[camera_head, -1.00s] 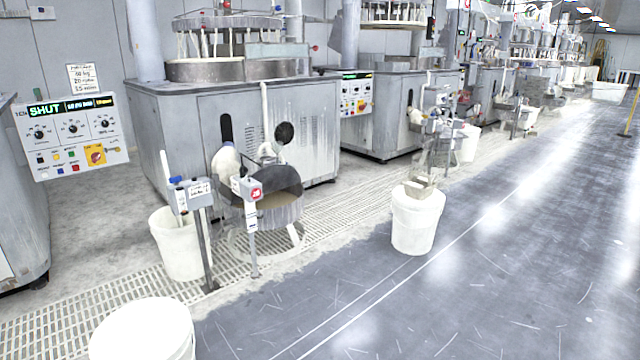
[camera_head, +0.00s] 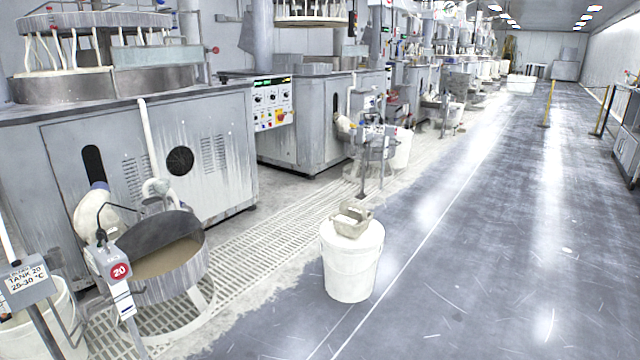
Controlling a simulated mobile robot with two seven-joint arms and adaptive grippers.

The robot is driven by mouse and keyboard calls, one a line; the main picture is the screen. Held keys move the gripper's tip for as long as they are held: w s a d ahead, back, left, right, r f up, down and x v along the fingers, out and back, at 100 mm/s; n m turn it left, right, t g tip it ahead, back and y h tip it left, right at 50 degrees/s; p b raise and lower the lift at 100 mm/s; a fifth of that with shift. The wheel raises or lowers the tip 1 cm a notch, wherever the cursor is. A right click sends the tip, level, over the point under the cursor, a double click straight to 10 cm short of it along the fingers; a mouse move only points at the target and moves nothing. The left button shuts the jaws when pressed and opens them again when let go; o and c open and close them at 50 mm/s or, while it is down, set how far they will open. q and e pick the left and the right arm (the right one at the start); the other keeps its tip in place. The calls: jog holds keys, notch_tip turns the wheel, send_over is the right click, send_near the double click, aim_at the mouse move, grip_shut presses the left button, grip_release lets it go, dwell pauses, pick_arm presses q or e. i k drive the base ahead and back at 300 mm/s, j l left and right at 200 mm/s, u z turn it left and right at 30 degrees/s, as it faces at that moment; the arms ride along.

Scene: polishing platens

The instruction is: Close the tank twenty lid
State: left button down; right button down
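Tank twenty (camera_head: 165,285) is a round grey metal tub at the lower left, on a white stand over the floor grating. A red round tag with "20" (camera_head: 120,271) is on a post in front of it, and a sign reading "TANK 20 25-30 °C" (camera_head: 27,280) stands to its left. Tan contents (camera_head: 168,259) show in its open front part. A dark grey surface (camera_head: 158,231) spans its back part; I cannot tell whether this is the lid or the inner wall. Neither of my grippers is in view.
A white bucket (camera_head: 352,268) with a grey-beige block (camera_head: 351,220) on top stands right of the tank. Another white bucket (camera_head: 60,325) is at the lower left edge. A polishing machine (camera_head: 165,160) stands behind. The floor (camera_head: 480,260) at right is clear.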

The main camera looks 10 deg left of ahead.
aim_at(159, 229)
jog(key=i+u, duration=0.3)
jog(key=u, duration=0.15)
jog(key=i+l+u, duration=0.2)
jog(key=u, duration=0.3)
jog(key=i+l+u, duration=0.3)
jog(key=u, duration=0.15)
jog(key=i, duration=0.05)
